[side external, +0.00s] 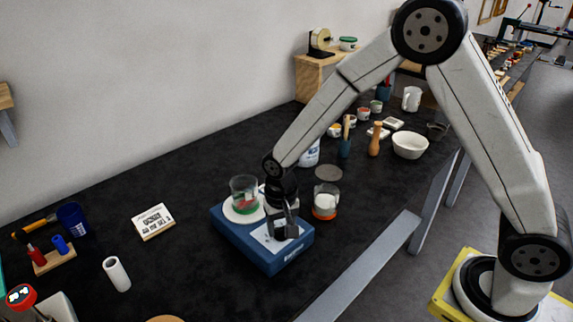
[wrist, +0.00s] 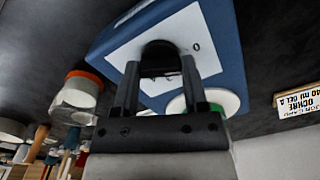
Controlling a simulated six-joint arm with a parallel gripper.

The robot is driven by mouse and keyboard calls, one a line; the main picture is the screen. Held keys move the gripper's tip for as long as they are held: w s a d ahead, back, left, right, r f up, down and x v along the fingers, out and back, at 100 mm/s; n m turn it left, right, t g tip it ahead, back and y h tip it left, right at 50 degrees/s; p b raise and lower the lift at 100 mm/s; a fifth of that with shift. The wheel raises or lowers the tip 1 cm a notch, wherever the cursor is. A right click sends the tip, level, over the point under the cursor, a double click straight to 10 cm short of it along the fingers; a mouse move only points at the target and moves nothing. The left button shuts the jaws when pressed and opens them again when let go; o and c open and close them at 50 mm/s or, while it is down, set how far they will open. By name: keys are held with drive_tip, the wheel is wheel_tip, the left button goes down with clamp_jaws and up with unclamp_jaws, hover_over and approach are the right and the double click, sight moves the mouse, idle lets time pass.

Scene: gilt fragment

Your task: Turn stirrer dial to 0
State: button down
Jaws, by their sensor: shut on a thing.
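The blue stirrer (side external: 238,244) stands on the black bench in the side view, with a white top plate and a pale front panel. Its blue body also fills the upper middle of the wrist view (wrist: 228,60). The black dial (wrist: 160,52) sits on the white panel, with a printed 0 to its right in the wrist view. My gripper (wrist: 160,72) is shut on the dial, one finger on each side. In the side view my gripper (side external: 284,228) reaches down over the panel and hides the dial. The dial's pointer cannot be made out.
A glass beaker (side external: 244,196) with green and red contents stands on the stirrer plate, close to my gripper. An orange-based jar (side external: 326,202) stands just right of the stirrer. A white sign (side external: 153,221) lies to the left. Bowls and pots crowd the back right.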

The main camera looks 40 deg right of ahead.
sight(282, 228)
drive_tip(key=shift+n, duration=1)
drive_tip(key=shift+c, duration=0.6)
unclamp_jaws()
drive_tip(key=shift+r, duration=0.15)
drive_tip(key=shift+r, duration=3.8)
drive_tip(key=s+d+n+t, duration=0.2)
drive_tip(key=s+d, duration=0.7)
drive_tip(key=s, duration=0.3)
drive_tip(key=shift+s+n+t, duration=0.3)
drive_tip(key=shift+s+n, duration=0.1)
